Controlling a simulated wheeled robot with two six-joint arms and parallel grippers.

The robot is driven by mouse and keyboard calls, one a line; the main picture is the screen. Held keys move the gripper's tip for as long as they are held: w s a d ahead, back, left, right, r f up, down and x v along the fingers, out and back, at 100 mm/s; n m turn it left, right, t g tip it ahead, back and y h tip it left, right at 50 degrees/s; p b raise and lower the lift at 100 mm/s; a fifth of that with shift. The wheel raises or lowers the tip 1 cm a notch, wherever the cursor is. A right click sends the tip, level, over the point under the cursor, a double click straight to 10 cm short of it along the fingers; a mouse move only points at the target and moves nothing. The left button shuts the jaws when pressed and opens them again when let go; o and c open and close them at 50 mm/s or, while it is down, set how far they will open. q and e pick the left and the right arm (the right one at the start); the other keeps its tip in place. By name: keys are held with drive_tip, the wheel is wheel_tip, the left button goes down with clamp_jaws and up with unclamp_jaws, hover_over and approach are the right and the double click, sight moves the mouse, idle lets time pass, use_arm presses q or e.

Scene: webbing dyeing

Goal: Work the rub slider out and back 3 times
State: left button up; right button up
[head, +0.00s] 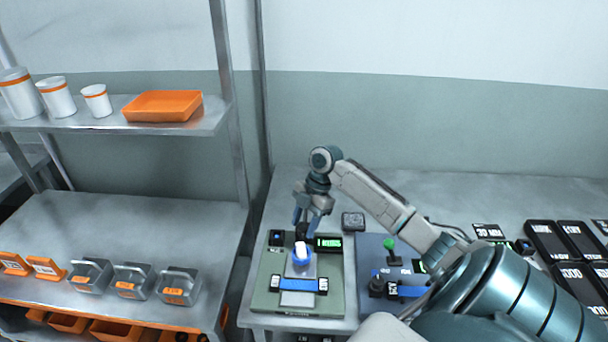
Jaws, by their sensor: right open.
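The rub tester (263,300) is a grey-green base plate on the right-hand table. A blue and white piece (302,258), which looks like the rub slider, sits on its pale track near the back half. A blue bar (298,284) with dark-and-white ends crosses the track in front of it. My right gripper (304,232) points down just above and behind the blue and white piece, with its fingers open. Its fingertips partly overlap the slider's top, and I cannot tell whether they touch it. My left gripper is out of view.
A green lit display (328,243) is at the plate's back right. A second blue-grey device (367,262) with a green knob (389,244) stands to the right, under my arm. Black labelled weights (550,240) lie at far right. A shelf with an orange tray (163,106) is left.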

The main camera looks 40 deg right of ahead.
drive_tip(key=b+v, duration=0.3)
drive_tip(key=v, duration=0.7)
drive_tip(key=shift+r, duration=0.4)
drive_tip(key=shift+d, duration=0.15)
